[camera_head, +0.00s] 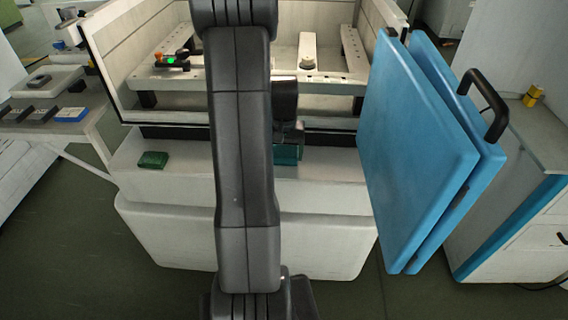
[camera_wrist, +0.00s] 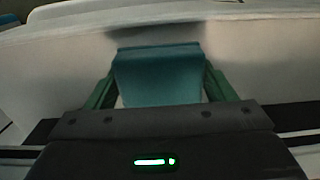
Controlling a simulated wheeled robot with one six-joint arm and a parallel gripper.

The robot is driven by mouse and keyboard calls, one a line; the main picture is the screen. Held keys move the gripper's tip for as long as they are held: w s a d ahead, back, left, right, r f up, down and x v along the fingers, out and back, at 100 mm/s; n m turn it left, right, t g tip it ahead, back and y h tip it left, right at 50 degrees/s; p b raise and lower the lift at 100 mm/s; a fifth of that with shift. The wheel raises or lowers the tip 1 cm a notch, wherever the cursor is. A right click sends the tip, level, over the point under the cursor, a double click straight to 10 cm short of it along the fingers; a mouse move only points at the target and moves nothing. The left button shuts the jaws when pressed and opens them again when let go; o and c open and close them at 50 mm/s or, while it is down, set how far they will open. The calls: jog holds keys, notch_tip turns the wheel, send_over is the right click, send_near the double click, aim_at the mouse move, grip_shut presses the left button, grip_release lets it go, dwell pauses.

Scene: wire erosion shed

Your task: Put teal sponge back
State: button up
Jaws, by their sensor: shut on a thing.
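The teal sponge (camera_wrist: 158,75) is a blue-green block between the two green fingers of my gripper (camera_wrist: 160,88) in the wrist view. My gripper is shut on it. In the head view the teal sponge (camera_head: 287,153) shows just right of my arm, at the pale ledge (camera_head: 335,165) in front of the machine's open tank. My arm hides part of the ledge. I cannot tell whether the sponge touches the ledge. A dark green block (camera_head: 153,160) lies on the same ledge, left of my arm.
The open tank behind the ledge holds a pale frame (camera_head: 225,78). Blue door panels (camera_head: 415,150) with a black handle stand open at the right. A side table (camera_head: 60,122) with small items stands at the left. The ledge is clear right of the sponge.

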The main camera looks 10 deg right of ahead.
aim_at(284, 161)
jog(key=shift+f, duration=2.05)
jog(key=shift+f, duration=0.1)
jog(key=o, duration=1)
jog(key=shift+c, duration=0.2)
notch_tip(284, 161, up, 12)
jog(key=shift+r+p, duration=0.15)
jog(key=shift+p, duration=0.15)
